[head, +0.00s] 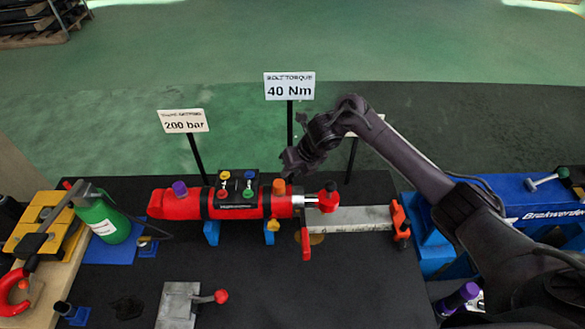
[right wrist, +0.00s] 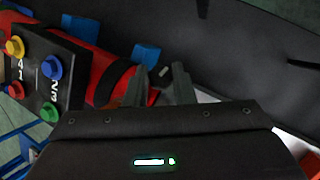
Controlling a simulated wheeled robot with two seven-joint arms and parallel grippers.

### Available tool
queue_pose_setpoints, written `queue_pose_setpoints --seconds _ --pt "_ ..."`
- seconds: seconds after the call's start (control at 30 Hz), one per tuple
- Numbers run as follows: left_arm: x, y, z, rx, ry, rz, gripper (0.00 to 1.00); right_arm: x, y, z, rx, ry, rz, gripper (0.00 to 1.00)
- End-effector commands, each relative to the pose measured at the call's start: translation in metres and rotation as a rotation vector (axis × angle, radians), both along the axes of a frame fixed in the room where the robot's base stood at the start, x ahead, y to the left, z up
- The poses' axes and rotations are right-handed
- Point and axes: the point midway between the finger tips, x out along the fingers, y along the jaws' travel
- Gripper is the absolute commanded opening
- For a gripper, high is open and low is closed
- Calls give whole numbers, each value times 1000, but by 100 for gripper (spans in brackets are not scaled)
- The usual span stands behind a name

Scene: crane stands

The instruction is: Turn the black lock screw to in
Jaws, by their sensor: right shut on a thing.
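A red cylinder (head: 235,203) with black bands lies across blue supports on the dark bench; it also shows in the right wrist view (right wrist: 85,58). My right gripper (head: 290,163) reaches down over the right end of the cylinder. In the right wrist view its two fingers (right wrist: 161,76) are close around a small black piece, the lock screw (right wrist: 163,72), beside the red cylinder end. The gripper is shut on it. In the head view my gripper hides the screw, and its turned position cannot be told. My left gripper is not in view.
Sign posts (head: 290,125) stand behind.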

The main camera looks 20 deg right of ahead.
Motion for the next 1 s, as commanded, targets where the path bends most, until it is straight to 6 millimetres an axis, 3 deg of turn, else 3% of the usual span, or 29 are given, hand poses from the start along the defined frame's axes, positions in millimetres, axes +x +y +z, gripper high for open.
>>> queue_pose_setpoints --seconds 0.7,1.0 --pt "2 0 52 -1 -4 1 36 2 9 6 -311 88 -560 0" --pt "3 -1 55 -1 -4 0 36 3 12 1 -447 128 -809 0"
